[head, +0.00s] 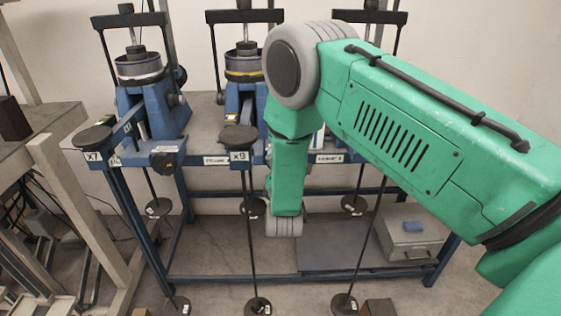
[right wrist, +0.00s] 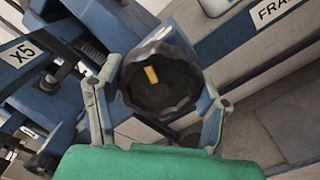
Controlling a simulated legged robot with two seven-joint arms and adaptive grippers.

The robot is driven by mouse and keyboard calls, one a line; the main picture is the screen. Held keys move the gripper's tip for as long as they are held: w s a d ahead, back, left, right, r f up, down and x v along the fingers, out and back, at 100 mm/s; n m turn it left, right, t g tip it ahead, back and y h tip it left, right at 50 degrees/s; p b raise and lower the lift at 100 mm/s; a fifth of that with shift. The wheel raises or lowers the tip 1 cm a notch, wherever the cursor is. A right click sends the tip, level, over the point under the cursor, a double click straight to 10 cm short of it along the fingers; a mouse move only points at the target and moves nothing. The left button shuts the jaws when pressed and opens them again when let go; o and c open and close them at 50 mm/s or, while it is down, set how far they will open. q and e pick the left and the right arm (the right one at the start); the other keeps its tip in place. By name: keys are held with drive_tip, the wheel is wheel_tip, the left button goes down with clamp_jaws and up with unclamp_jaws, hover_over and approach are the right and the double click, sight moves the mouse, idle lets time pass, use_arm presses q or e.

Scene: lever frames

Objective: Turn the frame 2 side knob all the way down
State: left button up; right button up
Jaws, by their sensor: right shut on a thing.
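A black ribbed round knob (right wrist: 160,78) with a yellow mark on its face fills the middle of the right wrist view. My right gripper (right wrist: 157,92) is shut on it, one finger at each side. The yellow mark is tilted slightly from upright in that view. A white label (right wrist: 280,10) beside it starts with "FRA"; its number is cut off. In the head view, my green right arm covers the middle frame's right side, hiding the held knob and the gripper's fingers. The middle lever frame (head: 243,68) stands behind the arm. My left gripper is not in view.
The left lever frame (head: 150,100) has its own dark knob (head: 165,160). Lever ends bear tags x7 (head: 92,156) and x9 (head: 239,156); an X5 tag (right wrist: 22,53) is near the knob. Weighted rods hang below. A grey box (head: 411,232) sits on the lower shelf.

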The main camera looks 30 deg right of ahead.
drive_tip(key=o, duration=1.6)
drive_tip(key=shift+s+a+f, duration=0.2)
drive_tip(key=shift+f, duration=0.25)
drive_tip(key=shift+w+r, duration=0.1)
drive_tip(key=shift+w, duration=0.05)
drive_tip(key=shift+a+r, duration=0.1)
drive_tip(key=shift+r, duration=0.05)
drive_tip(key=shift+p+v, duration=1.2)
drive_tip(key=shift+v, duration=1.7)
